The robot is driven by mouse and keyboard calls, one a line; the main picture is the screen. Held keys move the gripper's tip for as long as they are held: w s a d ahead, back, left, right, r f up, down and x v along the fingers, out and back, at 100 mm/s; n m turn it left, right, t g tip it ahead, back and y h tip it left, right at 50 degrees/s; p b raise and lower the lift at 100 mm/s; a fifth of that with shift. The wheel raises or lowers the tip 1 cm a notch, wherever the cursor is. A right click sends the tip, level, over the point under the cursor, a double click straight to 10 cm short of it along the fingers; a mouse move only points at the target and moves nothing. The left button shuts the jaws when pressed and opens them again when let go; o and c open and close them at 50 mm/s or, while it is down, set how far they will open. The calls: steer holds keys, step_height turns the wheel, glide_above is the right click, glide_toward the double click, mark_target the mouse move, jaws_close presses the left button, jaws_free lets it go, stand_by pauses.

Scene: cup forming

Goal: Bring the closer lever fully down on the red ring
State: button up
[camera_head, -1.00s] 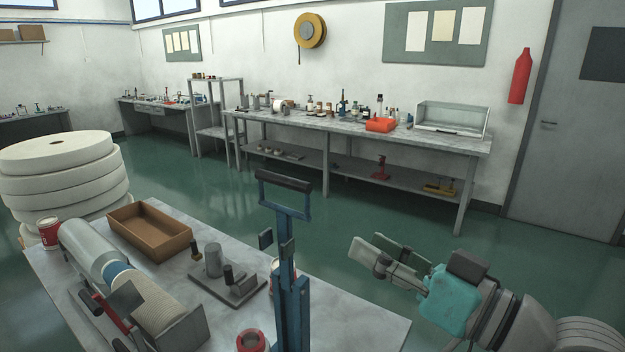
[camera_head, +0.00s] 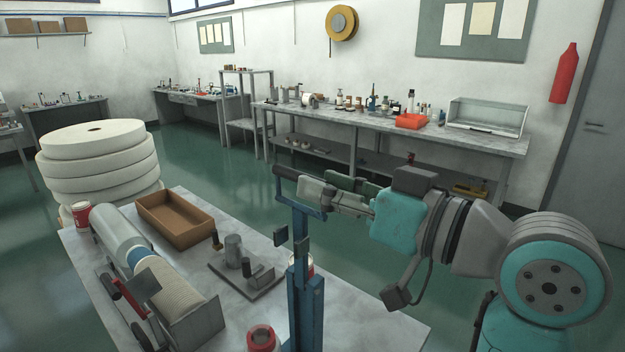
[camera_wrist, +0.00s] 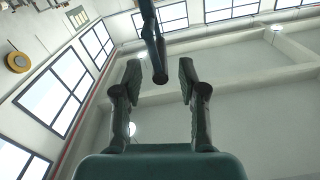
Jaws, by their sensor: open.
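The closer lever has a black crossbar handle (camera_head: 284,171) on a blue frame and stands raised above the blue upright post (camera_head: 306,305). The red ring (camera_head: 262,338) sits low on the bench, left of the post at the bottom edge of the head view. My gripper (camera_head: 318,186) is open at the right end of the handle and hides part of it. In the wrist view my gripper (camera_wrist: 160,72) has its fingers spread, with the dark handle end (camera_wrist: 160,75) showing between the fingertips. I cannot tell whether they touch.
The grey bench (camera_head: 385,328) also carries a brown tray (camera_head: 175,218), a grey block fixture (camera_head: 245,268), a roller machine (camera_head: 170,285) and a red cup (camera_head: 82,215). White rolls (camera_head: 98,165) stand behind at left. Green floor is clear behind the bench.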

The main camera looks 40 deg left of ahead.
steer(key=shift+w+a, duration=0.1)
steer(key=shift+a, duration=1.25)
jaws_close()
